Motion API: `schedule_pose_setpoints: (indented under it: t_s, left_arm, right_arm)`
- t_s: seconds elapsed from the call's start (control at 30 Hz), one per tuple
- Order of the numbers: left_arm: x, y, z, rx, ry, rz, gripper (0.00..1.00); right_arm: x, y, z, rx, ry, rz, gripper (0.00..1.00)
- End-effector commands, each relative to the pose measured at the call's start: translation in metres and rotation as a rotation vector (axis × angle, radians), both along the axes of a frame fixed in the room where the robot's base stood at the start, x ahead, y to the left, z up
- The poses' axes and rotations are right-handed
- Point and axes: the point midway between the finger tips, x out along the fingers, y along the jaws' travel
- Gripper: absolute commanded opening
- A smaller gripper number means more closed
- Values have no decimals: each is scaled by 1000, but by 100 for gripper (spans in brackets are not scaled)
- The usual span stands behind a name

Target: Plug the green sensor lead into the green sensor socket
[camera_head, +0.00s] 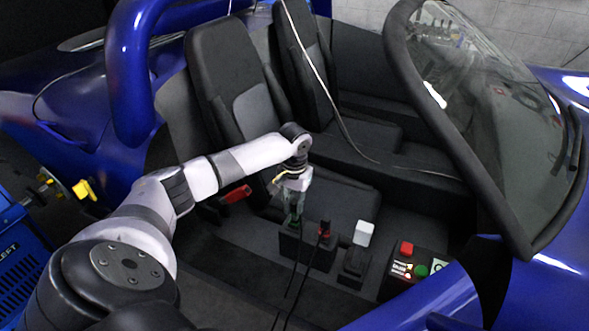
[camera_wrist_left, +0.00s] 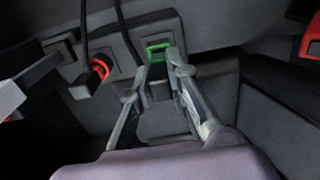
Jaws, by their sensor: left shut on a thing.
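My left gripper (camera_head: 294,212) reaches down into the car's cabin over a dark socket box (camera_head: 318,257). Its two fingers (camera_wrist_left: 158,70) are shut on the green sensor lead's plug, which is mostly hidden between them. A bright green rim (camera_wrist_left: 158,48) shows at the fingertips on the dark box face; I take it for the green sensor socket. The plug is at this rim, but I cannot tell how deep it sits. A black lead (camera_wrist_left: 127,32) runs beside the fingers. My right gripper is not in view.
A red plug with a black lead (camera_head: 325,230) sits beside the green one, also in the wrist view (camera_wrist_left: 98,70). A white block (camera_head: 363,233) and a button panel (camera_head: 416,273) stand to the right. Seats (camera_head: 225,80) and the car's side hem in the arm.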

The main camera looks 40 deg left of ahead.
Motion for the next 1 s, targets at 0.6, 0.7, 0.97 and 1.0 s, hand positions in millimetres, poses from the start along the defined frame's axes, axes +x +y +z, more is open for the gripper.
schedule_pose_setpoints:
  t_s: [0.6, 0.7, 0.97, 1.0]
  left_arm:
    - [0, 0, -2, 0, 0, 1, 0]
    - [0, 0, -5, 0, 0, 1, 0]
    - [0, 0, -13, 0, 1, 0, 0]
    - [0, 0, -13, 0, 0, -1, 0]
  right_arm:
    - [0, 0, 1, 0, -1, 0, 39]
    - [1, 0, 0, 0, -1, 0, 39]
    - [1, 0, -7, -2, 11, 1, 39]
    - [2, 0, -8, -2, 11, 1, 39]
